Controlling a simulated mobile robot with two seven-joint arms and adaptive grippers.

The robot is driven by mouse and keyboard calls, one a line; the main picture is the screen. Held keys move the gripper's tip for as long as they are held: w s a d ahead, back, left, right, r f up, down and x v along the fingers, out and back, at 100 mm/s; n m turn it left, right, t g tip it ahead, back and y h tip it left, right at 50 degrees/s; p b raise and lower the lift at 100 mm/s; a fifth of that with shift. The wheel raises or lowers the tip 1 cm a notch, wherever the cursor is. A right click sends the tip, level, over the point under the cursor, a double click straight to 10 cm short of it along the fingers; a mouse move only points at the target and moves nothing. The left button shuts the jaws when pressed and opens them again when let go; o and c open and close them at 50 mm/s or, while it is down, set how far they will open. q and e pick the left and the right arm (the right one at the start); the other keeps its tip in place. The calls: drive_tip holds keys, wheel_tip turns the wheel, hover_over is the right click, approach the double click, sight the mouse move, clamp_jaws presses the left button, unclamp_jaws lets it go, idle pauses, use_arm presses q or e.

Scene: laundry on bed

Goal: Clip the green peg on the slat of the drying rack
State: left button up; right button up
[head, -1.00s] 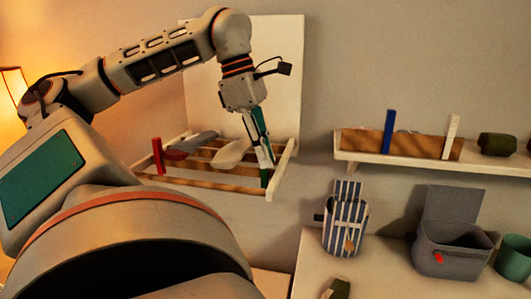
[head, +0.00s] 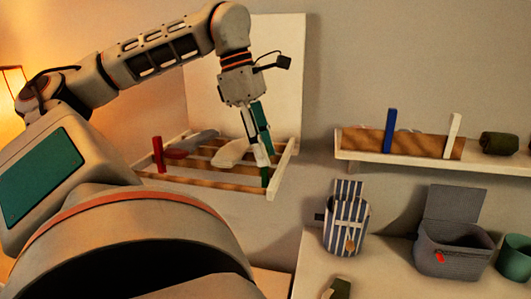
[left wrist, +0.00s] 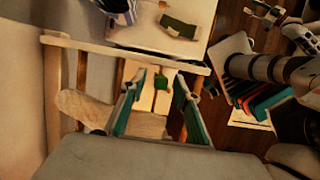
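The green peg (head: 265,177) stands at the right end of the front slat (head: 200,188) of the wooden drying rack. It also shows in the left wrist view (left wrist: 162,82), between the fingertips. My left gripper (head: 259,157) is just above it, pointing down. In the left wrist view its teal fingers (left wrist: 161,84) are spread, with a gap on each side of the peg. How firmly the peg sits on the slat cannot be told. My right gripper is outside the head view; a small gripper-like part shows at the top right of the left wrist view, too unclear to read.
A red peg (head: 158,155) is at the rack's left, near a grey item (head: 192,144) and a beige item (head: 234,152). A shelf (head: 430,162) holds blue and white pegs. Below are a striped bag (head: 346,225), a grey box (head: 452,255) and a green cup (head: 515,258).

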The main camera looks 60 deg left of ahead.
use_arm(q)
drive_tip(key=v, duration=1.1)
drive_tip(key=shift+f, duration=0.1)
